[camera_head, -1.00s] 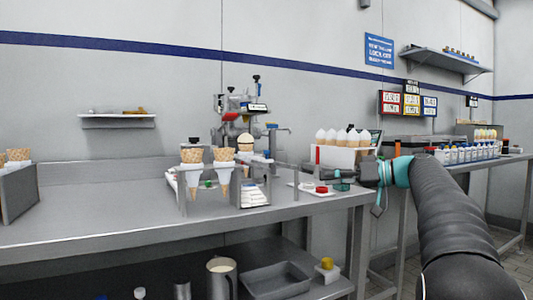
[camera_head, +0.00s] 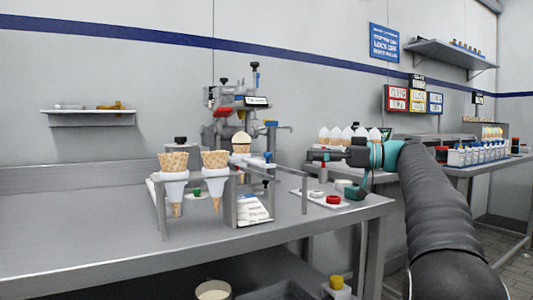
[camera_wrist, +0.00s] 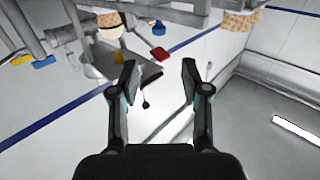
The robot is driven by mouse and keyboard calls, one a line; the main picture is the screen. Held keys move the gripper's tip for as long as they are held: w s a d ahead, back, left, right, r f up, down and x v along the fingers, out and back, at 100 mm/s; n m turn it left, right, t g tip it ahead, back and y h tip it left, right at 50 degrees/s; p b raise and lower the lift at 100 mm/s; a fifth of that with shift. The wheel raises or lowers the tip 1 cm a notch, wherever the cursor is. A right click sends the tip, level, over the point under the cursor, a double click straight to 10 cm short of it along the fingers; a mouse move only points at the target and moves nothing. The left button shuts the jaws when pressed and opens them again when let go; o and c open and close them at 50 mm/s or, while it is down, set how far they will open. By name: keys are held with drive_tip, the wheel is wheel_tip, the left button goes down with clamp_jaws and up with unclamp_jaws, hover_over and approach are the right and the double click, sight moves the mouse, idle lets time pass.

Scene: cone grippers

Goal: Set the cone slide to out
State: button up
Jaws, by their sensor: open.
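A metal machine (camera_head: 235,110) with black knobs, a red part and a blue lever stands against the wall at the back of the bench. One cone topped with a pale ball (camera_head: 241,143) is at its front. I cannot tell which part is the cone slide. My gripper (camera_head: 314,156) reaches left over the bench, to the right of the machine and apart from it. In the wrist view my gripper (camera_wrist: 158,74) has its two fingers spread with nothing held between them. A blue knob (camera_wrist: 158,28) and a red part (camera_wrist: 167,52) show beyond the fingers.
A rack holds two waffle cones (camera_head: 173,162) in white sleeves, left of the machine. A white tray (camera_head: 318,199) with red and white caps lies below my gripper. White-topped cones (camera_head: 347,134) stand behind it. The bench's left part (camera_head: 70,220) is clear.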

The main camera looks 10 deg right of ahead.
sight(268, 153)
drive_tip(key=x, duration=1.3)
drive_tip(key=shift+w, duration=0.15)
drive_tip(key=shift+c, duration=0.3)
clamp_jaws()
